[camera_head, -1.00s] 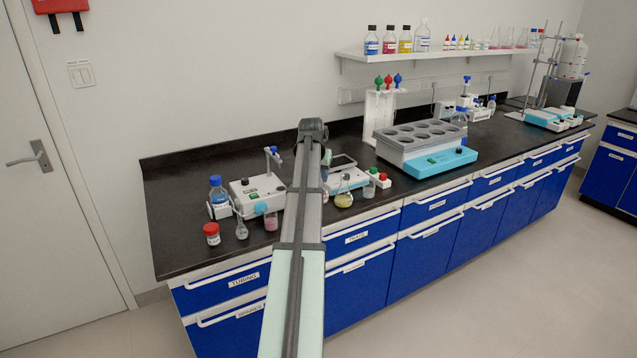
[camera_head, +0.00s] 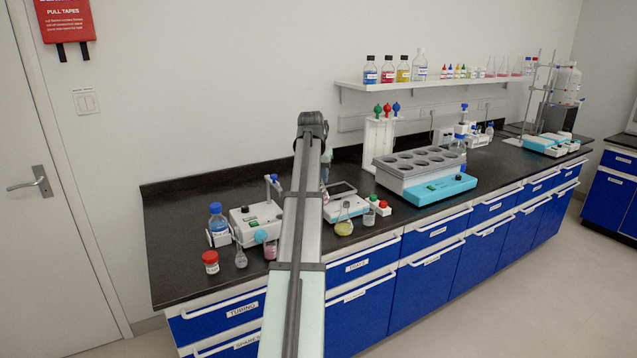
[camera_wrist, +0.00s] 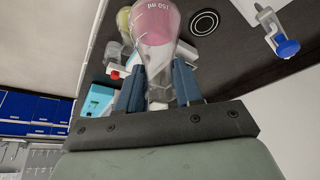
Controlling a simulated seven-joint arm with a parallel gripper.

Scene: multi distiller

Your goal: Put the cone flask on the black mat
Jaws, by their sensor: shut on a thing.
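My gripper (camera_wrist: 160,88) is shut on the neck of a clear cone flask (camera_wrist: 155,28) with pink liquid and markings on its glass. In the wrist view its wide body extends beyond the fingers to the top edge. In the head view my arm hides most of the gripper, and a bit of pink (camera_head: 325,198) shows just right of the arm. In the wrist view a round black mat (camera_wrist: 205,22) with pale rings lies on the dark bench, right of the flask. The flask appears apart from the mat. I cannot pick out the mat in the head view.
A flask of yellow liquid (camera_head: 344,228) stands near the bench's front edge, beside a white device (camera_head: 346,205). Left of my arm are a white instrument (camera_head: 256,220), a red-capped jar (camera_head: 210,262) and a small glass flask (camera_head: 240,258). The bench's left end (camera_head: 175,225) is clear.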

